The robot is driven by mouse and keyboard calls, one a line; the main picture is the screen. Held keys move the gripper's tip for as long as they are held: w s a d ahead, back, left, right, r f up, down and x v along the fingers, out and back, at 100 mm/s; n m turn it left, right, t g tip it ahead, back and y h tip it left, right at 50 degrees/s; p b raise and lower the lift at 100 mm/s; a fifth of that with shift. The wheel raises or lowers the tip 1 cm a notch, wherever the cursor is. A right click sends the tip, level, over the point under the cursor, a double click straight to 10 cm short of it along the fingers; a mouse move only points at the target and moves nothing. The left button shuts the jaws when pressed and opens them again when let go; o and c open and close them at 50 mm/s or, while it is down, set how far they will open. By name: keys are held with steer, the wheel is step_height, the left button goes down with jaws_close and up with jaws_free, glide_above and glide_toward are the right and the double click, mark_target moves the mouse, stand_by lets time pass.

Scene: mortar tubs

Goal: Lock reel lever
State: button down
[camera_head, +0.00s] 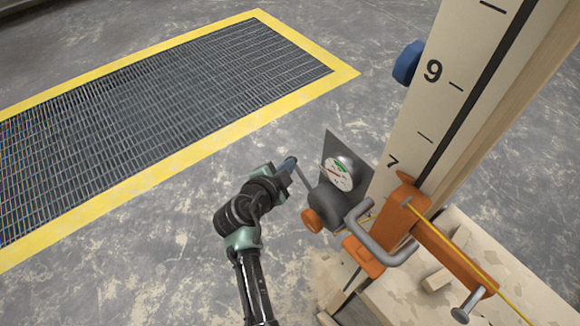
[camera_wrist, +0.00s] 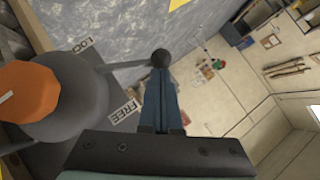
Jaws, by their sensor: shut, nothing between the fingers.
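The dark grey reel (camera_head: 332,204) with an orange knob (camera_head: 311,220) is mounted low on the tall numbered board in the head view. In the wrist view the reel (camera_wrist: 78,100) fills the left side. Its lever (camera_wrist: 128,65) is a thin grey arm ending in a dark ball (camera_wrist: 160,58). The arm lies between the partly hidden "LOC…" label (camera_wrist: 83,46) and the "FREE" label (camera_wrist: 126,111). My gripper (camera_head: 290,162) is shut and empty, left of the reel. Its blue fingertips (camera_wrist: 160,78) are right at the ball; I cannot tell whether they touch.
An orange clamp (camera_head: 440,243) with a grey bent handle (camera_head: 378,240) juts out right of the reel, with a yellow line across it. A blue knob (camera_head: 408,62) sits higher on the board (camera_head: 420,110). The floor grating (camera_head: 170,95) lies flat at left.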

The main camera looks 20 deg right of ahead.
steer(key=w+a+f+n+g+h+b, duration=0.1)
steer(key=w+f+n+g+b, duration=0.2)
steer(key=b, duration=0.7)
step_height(320, 180, down, 2)
steer(key=n+g, duration=0.1)
steer(key=g, duration=0.2)
steer(key=shift+f+h, duration=0.2)
steer(key=shift+h, duration=0.2)
steer(key=shift+a+r, duration=0.1)
steer(key=shift+r, duration=0.65)
steer(key=shift+r+p, duration=0.1)
steer(key=shift+p, duration=0.2)
